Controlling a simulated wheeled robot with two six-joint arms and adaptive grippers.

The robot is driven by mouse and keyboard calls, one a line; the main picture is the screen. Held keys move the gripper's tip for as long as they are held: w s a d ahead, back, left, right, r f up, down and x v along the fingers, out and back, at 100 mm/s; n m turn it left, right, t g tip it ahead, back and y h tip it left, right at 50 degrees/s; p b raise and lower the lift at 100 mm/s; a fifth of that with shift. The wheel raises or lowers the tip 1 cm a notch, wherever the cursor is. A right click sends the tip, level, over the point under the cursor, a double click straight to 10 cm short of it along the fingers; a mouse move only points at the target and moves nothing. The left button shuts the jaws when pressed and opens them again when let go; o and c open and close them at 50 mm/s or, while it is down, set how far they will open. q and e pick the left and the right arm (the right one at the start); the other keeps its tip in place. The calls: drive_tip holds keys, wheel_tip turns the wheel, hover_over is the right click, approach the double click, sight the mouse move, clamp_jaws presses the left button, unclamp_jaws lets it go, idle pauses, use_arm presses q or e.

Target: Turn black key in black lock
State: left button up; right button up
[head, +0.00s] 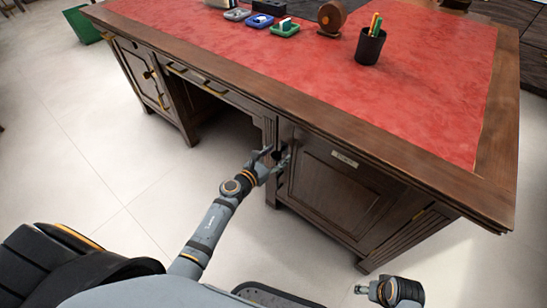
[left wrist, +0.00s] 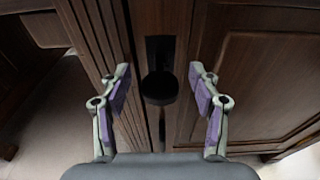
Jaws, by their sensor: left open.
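In the left wrist view a black key (left wrist: 160,90) with a round head stands out from the tall black lock (left wrist: 160,48) at the edge of the desk's right cabinet door. My left gripper (left wrist: 160,76) is open, with one purple-padded finger on each side of the key and a gap on both sides. No finger touches the key in this view. In the head view my left gripper (head: 272,160) is at the door's left edge and mostly hides the lock and key. My right gripper (head: 362,289) is low at the bottom right, away from the desk; its jaws are unclear.
The wooden desk (head: 395,148) has a red leather top (head: 430,95) with a pen cup (head: 369,48) and small trays (head: 285,28). An open knee space lies left of the cabinet.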

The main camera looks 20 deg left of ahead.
use_arm(q)
drive_tip(key=c, duration=1.2)
drive_tip(key=o, duration=0.4)
drive_tip(key=c, duration=0.4)
drive_tip(key=shift+f+m+b, duration=0.15)
drive_tip(key=shift+m+b, duration=0.4)
drive_tip(key=shift+m, duration=0.25)
drive_tip(key=shift+m+y, duration=0.3)
drive_tip(key=shift+m, duration=0.2)
